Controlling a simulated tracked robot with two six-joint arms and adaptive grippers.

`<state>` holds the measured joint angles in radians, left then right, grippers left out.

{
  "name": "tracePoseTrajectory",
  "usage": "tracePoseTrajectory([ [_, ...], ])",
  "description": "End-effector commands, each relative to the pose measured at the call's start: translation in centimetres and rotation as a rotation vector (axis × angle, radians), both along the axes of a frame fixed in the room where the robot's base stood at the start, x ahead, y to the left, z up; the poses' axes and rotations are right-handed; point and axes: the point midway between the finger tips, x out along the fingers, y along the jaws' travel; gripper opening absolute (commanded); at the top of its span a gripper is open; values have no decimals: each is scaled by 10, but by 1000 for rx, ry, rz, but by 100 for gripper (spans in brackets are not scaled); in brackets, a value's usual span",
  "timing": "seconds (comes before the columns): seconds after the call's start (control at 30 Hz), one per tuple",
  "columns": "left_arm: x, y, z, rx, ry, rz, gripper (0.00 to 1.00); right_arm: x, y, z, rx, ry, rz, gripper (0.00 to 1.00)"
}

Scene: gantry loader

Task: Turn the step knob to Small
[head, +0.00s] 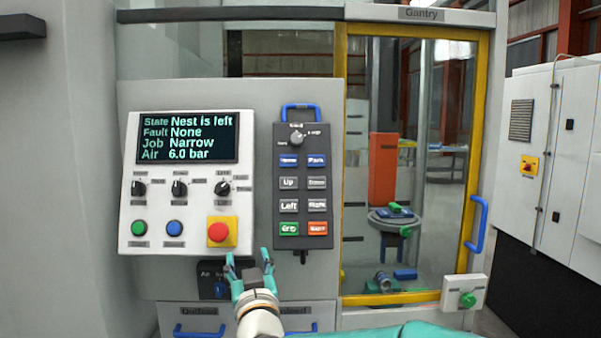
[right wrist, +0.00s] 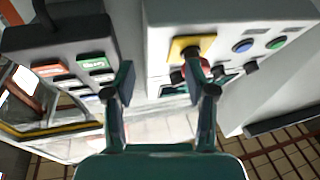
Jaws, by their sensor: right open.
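A rotary knob (head: 297,137) with a pale pointer sits at the top of the dark hand pendant (head: 290,242); its small labels are too blurred to read surely. Three more black knobs, left (head: 139,188), middle (head: 180,188) and right (head: 223,188), sit in a row on the white panel; their labels are also unclear, so I cannot tell for certain which is the step knob. My right gripper (head: 249,262) is open and empty, below the gap between panel and pendant, touching no knob. It also shows in the right wrist view (right wrist: 160,85). My left gripper is not in view.
The panel's screen (head: 187,138) reads Nest is left, Fault None, Job Narrow, Air 6.0 bar. A red emergency stop (head: 221,232) on a yellow plate is near my right gripper. The yellow-framed door (head: 483,130) with a blue handle (head: 478,225) stands to the right.

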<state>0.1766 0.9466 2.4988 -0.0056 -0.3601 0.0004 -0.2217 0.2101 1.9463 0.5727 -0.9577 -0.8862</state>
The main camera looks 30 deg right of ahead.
Motion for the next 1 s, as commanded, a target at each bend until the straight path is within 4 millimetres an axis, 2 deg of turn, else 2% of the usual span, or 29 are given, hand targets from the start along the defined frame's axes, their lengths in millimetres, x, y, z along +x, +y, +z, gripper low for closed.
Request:
tracePoseTrajectory([
  [0.03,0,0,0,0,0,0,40,-16,-13,46,-3,-84,-53,56],
  [0.1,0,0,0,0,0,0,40,-37,-29,89,-6,-159,-119,56],
  [0.2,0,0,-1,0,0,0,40,-61,-46,128,-1,-227,-189,56],
  [0.23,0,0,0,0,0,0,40,-66,-50,135,0,-239,-204,56],
  [0.33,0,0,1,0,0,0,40,-75,-59,150,3,-262,-233,56],
  [0.47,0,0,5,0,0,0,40,-69,-65,158,2,-267,-240,56],
  [0.67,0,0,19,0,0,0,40,-43,-82,171,1,-264,-241,56],
  [1.0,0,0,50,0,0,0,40,13,-121,199,1,-263,-241,56],
])
